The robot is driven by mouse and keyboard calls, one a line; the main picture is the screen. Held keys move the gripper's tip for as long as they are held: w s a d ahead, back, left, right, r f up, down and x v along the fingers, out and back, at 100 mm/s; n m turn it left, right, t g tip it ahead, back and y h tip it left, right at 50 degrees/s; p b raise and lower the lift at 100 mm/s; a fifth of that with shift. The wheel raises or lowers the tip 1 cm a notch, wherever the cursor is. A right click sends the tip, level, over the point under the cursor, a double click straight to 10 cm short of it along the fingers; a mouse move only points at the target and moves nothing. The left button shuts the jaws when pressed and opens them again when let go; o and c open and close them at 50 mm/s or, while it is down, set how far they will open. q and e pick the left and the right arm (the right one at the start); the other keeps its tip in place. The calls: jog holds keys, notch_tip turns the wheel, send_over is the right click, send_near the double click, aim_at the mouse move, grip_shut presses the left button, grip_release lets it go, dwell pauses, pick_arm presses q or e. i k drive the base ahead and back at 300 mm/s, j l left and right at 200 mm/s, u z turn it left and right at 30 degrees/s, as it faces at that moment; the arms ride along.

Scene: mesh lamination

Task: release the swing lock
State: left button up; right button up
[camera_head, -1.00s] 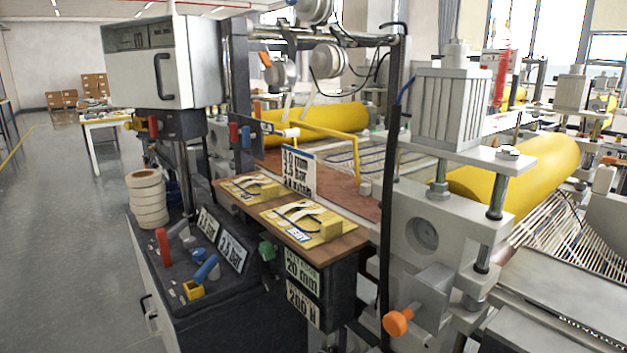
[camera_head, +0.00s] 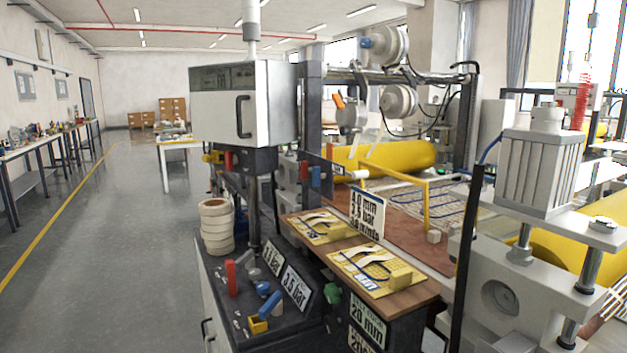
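No part is plainly marked as the swing lock, so I cannot tell which one it is. A white control box (camera_head: 240,101) with a black handle sits on an upright post (camera_head: 253,205). Below the box a dark bracket carries a small red handle (camera_head: 228,160) and a yellow part (camera_head: 213,157). Farther right, a red handle (camera_head: 304,170) and a blue handle (camera_head: 316,176) stand by the machine frame. Neither of my grippers is in view.
A dark cabinet (camera_head: 215,300) in front bears a roll stack (camera_head: 217,226), a red handle (camera_head: 231,277), a blue handle (camera_head: 268,306) and signs. A wooden shelf (camera_head: 410,296) holds yellow cards. A metal press unit (camera_head: 540,165) stands right. The floor (camera_head: 130,250) at left is open.

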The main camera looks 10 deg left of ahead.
aim_at(304, 169)
jog(key=j+z, duration=0.3)
jog(key=z, duration=0.15)
jog(key=j+z, duration=0.3)
jog(key=z, duration=0.15)
jog(key=j+z, duration=0.45)
jog(key=k+j+z, duration=0.1)
jog(key=j, duration=0.3)
jog(key=k+j, duration=0.2)
jog(key=j, duration=0.15)
jog(key=k+j+z, duration=0.15)
jog(key=j, duration=0.25)
jog(key=k+j, duration=0.15)
jog(key=j, duration=0.2)
jog(key=z, duration=0.05)
